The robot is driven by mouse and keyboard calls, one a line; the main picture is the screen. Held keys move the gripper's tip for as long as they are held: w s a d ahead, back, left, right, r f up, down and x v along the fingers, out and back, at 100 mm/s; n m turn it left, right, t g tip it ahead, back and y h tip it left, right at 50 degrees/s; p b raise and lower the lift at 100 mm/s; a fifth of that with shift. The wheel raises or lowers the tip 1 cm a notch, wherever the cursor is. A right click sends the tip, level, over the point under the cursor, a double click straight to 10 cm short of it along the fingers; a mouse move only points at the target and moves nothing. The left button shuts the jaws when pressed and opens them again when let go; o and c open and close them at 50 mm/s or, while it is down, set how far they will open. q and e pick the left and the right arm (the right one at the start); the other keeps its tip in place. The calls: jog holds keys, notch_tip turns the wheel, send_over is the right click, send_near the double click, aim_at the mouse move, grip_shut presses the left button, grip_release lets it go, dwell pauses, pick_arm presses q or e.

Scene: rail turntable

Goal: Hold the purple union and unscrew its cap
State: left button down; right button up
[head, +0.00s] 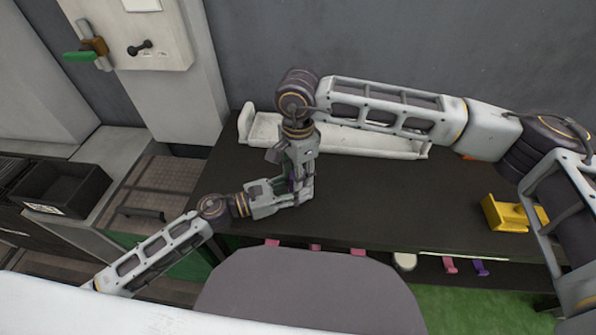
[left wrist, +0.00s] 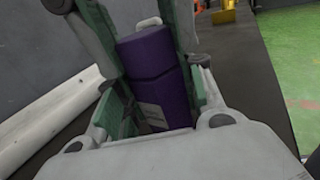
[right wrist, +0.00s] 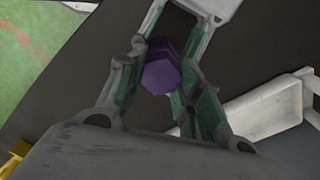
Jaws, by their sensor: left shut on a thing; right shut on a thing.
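The purple union (left wrist: 160,85) is a faceted purple piece with a seam across it and a pale label low on its side. It stands between the green-padded fingers of my left gripper (left wrist: 150,60), which is shut on it. In the right wrist view its hexagonal end (right wrist: 160,74), likely the cap, lies between the fingers of my right gripper (right wrist: 165,85), which is shut on it from above. In the head view the left gripper (head: 298,192) and right gripper (head: 297,172) meet over the dark table, and only a sliver of purple (head: 291,186) shows.
A long white tray (head: 380,146) lies behind the grippers. A yellow block-like object (head: 512,213) sits on the table (head: 420,205) at the right. A grey chair back (head: 310,290) stands before the table edge. The table between grippers and yellow object is clear.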

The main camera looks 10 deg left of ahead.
pick_arm(q)
jog(key=shift+a+f, duration=0.1)
pick_arm(e)
jog(key=shift+w+d+f+n, duration=0.1)
jog(key=shift+d+n, duration=0.05)
jog(key=shift+n, duration=0.4)
jog(key=shift+w+d+n, duration=0.1)
jog(key=shift+n, duration=0.95)
grip_shut()
jog(key=shift+n, duration=0.6)
jog(key=shift+s, duration=0.1)
jog(key=shift+n, duration=0.8)
pick_arm(q)
jog(key=shift+w, duration=0.15)
pick_arm(e)
jog(key=shift+s+n, duration=0.1)
jog(key=shift+n, duration=2.1)
pick_arm(q)
jog(key=shift+a, duration=0.1)
pick_arm(e)
jog(key=shift+f+n, duration=0.1)
jog(key=shift+n, duration=0.2)
jog(key=shift+n, duration=0.5)
